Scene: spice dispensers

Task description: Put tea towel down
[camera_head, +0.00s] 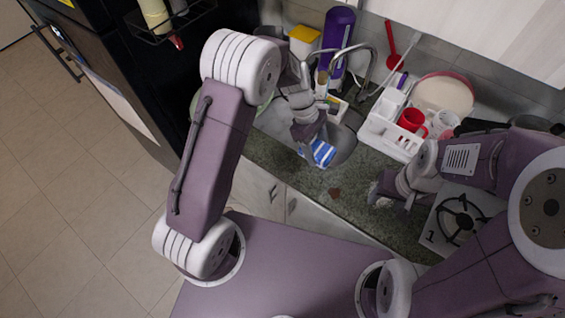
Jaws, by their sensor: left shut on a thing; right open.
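The tea towel (323,153) is a small blue and white striped cloth over the front part of the sink. My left gripper (307,148) is shut on it and holds it from above. I cannot tell whether the towel touches the sink or the counter edge. My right gripper (382,192) is open and empty, over the counter in front of the dish rack, close to the stove.
The steel sink (345,147) has a tap (362,60) behind it. A white dish rack (378,132) holds a red mug (411,120) and other dishes. A purple bottle (338,35) stands behind the sink. The stove (458,218) is at right. Green counter (300,180) in front is mostly clear.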

